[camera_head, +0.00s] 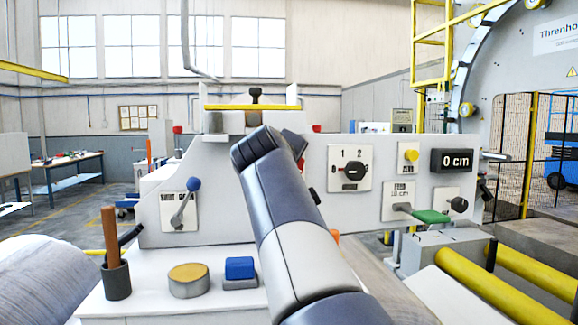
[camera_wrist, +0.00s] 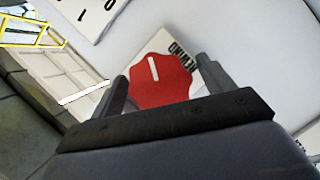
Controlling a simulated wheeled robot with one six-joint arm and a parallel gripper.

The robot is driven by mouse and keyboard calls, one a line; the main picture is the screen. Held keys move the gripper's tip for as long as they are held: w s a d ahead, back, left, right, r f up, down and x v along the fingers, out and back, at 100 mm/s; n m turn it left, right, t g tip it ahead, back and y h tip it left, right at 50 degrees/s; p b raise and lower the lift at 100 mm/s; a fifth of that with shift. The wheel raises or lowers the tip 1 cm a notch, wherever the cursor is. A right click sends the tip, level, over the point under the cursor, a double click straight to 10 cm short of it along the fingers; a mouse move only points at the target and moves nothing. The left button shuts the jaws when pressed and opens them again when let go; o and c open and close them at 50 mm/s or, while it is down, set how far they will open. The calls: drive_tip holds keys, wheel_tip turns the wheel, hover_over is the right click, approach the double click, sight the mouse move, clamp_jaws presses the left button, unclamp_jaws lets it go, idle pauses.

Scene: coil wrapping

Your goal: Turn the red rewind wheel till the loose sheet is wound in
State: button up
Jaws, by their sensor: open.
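The red rewind wheel (camera_wrist: 160,85) shows in the wrist view, a lobed red knob with a white line on its face, in front of a white plate (camera_wrist: 183,50) lettered REWIND. My gripper (camera_wrist: 162,68) is open, with one dark finger on each side of the wheel. I cannot tell whether the fingers touch it. In the head view my arm hides most of the wheel and the gripper. The loose sheet cannot be made out for sure in either view.
The panel (camera_head: 230,190) also carries a shift lever (camera_head: 184,203), a 1-2 selector (camera_head: 350,168), a yellow button (camera_head: 411,155), a display (camera_head: 458,161) reading 0 cm and a green-handled feed lever (camera_head: 430,216). A cup (camera_head: 117,280), a round tin (camera_head: 188,281) and a blue block (camera_head: 240,268) stand on the ledge.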

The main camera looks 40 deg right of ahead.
drive_tip(key=b+v, duration=0.2)
drive_tip(key=v, duration=0.9)
drive_tip(key=shift+b, duration=0.3)
drive_tip(key=shift+d, duration=0.2)
drive_tip(key=p+x, duration=0.2)
drive_tip(key=x, duration=0.8)
drive_tip(key=shift+w+d+p, duration=0.2)
drive_tip(key=shift+w+p, duration=0.15)
drive_tip(key=shift+p, duration=0.05)
drive_tip(key=shift+f, duration=0.15)
